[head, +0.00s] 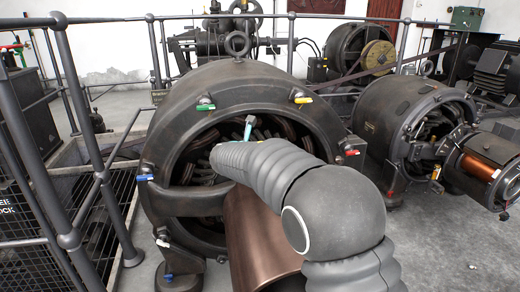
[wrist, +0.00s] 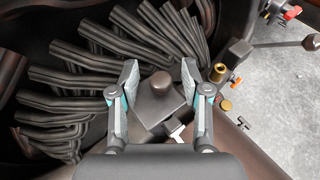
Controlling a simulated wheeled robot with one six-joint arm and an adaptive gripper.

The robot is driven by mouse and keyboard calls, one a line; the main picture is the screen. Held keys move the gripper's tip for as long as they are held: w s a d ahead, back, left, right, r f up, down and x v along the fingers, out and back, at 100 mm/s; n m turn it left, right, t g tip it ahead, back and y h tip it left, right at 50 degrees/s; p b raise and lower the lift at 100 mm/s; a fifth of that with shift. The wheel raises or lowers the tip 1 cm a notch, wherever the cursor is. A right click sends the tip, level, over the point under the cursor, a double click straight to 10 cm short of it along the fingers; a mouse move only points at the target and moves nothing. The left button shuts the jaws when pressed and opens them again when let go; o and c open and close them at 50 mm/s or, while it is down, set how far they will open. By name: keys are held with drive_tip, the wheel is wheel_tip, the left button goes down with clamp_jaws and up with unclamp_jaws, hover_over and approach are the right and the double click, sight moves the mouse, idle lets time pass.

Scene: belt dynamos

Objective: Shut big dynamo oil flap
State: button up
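The big dynamo (head: 165,125) stands in the middle of the head view, a large dark ring housing. In the wrist view, a small dark square-edged block with a round knob (wrist: 161,82) sits between my fingers; it looks like the oil flap, but I cannot tell whether it is open or shut. My gripper (wrist: 159,68) is open, with one grey finger on each side of the knob and gaps showing. In the head view my arm hides most of the gripper; only a teal part (head: 248,122) shows in front of the dynamo's coils.
Coil bars (wrist: 90,75) fan out left of my gripper. A brass fitting (wrist: 220,72) and a metal lever (wrist: 285,44) lie to its right. Railings (head: 95,150) stand left of the dynamo. A smaller dynamo (head: 400,110) stands at right. Grey floor is bare at lower right.

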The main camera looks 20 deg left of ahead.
drive_tip(key=v, duration=1.2)
idle(0.4)
drive_tip(key=s+d+r+m+g+h+p, duration=0.1)
drive_tip(key=s+d+m+g, duration=0.3)
drive_tip(key=d+m, duration=0.85)
drive_tip(key=s+d+r+m+g+h, duration=0.15)
drive_tip(key=s+d+m, duration=0.35)
drive_tip(key=d, duration=1.5)
drive_tip(key=s+d+f+m+g+y, duration=0.1)
drive_tip(key=s+d+f+m, duration=0.1)
drive_tip(key=s+m, duration=0.3)
drive_tip(key=s+d+f+m+g+y+p, duration=0.1)
drive_tip(key=s+d+m, duration=0.3)
drive_tip(key=s, duration=0.5)
drive_tip(key=s+d+f+m+g+y, duration=0.1)
drive_tip(key=s+d+f+m, duration=0.2)
drive_tip(key=s+m, duration=0.5)
drive_tip(key=shift+d+f+p, duration=0.25)
drive_tip(key=shift+d+p, duration=0.15)
drive_tip(key=shift+d, duration=0.1)
